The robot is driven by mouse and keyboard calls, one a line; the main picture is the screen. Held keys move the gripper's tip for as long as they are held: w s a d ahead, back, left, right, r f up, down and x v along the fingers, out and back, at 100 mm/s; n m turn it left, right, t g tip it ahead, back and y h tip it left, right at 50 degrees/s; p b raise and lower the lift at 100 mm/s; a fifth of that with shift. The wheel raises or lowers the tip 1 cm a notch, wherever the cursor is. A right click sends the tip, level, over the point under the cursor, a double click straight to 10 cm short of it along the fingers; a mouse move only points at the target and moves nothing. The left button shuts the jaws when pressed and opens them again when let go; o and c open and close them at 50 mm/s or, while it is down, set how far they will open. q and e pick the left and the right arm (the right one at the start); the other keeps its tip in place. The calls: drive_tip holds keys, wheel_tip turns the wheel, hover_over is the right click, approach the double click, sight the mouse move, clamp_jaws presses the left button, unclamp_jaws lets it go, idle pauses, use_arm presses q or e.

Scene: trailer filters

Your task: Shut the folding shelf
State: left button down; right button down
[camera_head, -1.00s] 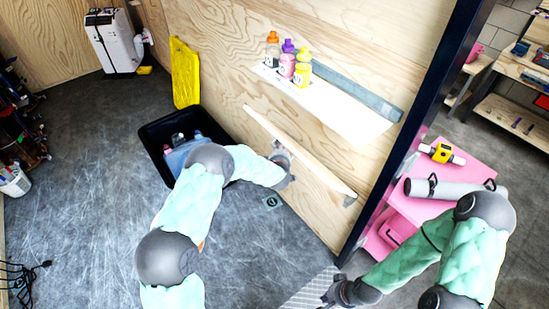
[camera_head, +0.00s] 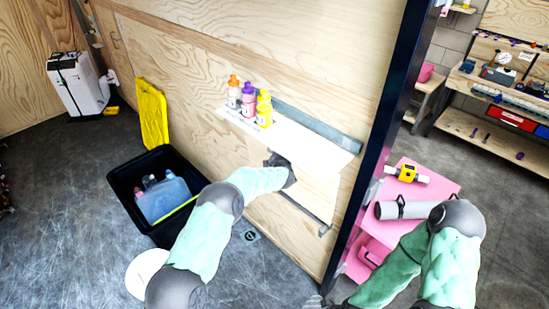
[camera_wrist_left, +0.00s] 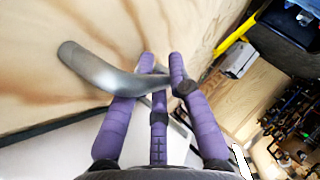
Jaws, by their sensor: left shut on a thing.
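In the left wrist view, purple fingers close around a curved grey metal handle (camera_wrist_left: 105,72). My right gripper (camera_head: 316,301) is low by the door frame, small and partly cut off, its opening unclear.
A black bin (camera_head: 125,187) with a blue container stands left, beside a yellow lid (camera_head: 152,115). The dark door frame (camera_head: 385,130) and pink shelving (camera_head: 440,184) are to the right.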

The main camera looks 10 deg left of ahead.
use_arm(q)
drive_tip(key=shift+f, duration=0.1)
drive_tip(key=c, duration=1.2)
unclamp_jaws()
drive_tip(key=shift+o, duration=0.2)
drive_tip(key=v, duration=1.2)
